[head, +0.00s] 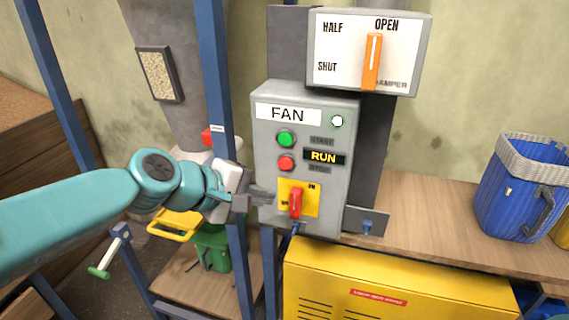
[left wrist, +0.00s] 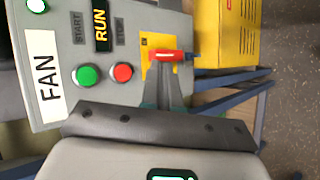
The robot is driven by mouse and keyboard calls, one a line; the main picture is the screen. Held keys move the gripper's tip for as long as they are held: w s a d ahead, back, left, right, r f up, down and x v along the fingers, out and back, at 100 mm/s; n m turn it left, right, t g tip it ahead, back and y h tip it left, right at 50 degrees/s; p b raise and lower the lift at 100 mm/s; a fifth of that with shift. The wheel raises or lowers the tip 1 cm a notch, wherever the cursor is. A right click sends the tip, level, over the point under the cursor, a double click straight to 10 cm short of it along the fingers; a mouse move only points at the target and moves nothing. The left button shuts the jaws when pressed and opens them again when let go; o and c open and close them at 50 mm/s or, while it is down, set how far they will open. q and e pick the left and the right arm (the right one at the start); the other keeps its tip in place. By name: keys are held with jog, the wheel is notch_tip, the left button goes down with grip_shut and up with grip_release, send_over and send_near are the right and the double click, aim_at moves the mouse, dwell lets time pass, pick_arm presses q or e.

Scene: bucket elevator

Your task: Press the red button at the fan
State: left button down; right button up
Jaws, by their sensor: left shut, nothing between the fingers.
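The grey fan box (head: 263,140) carries a FAN label, a green button (head: 286,138) marked START and a red button (head: 287,162) marked STOP. A display (head: 324,157) reads RUN in yellow. Below is a red switch handle (head: 296,203) on a yellow plate. My left gripper (head: 274,197) is shut and empty, just left of the yellow plate and below the red button. In the left wrist view its fingertips (left wrist: 162,70) are beside the red handle (left wrist: 167,56), and the red button (left wrist: 122,72) is clear to their left. I cannot tell whether they touch the box.
A damper box (head: 335,70) above has its orange lever (head: 372,62) upright towards OPEN. Blue posts (head: 222,100) stand close to my left arm. A yellow cabinet (head: 400,290) is below, and a blue bucket (head: 515,190) stands on the wooden bench (head: 420,215) at right.

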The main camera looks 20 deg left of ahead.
aim_at(285, 164)
pick_arm(q)
jog(key=shift+w+d+p, duration=0.15)
jog(key=shift+w+p, duration=0.95)
jog(key=shift+w, duration=2.9)
jog(key=shift+f, duration=0.1)
jog(key=shift+w, duration=0.2)
jog(key=shift+w, duration=0.3)
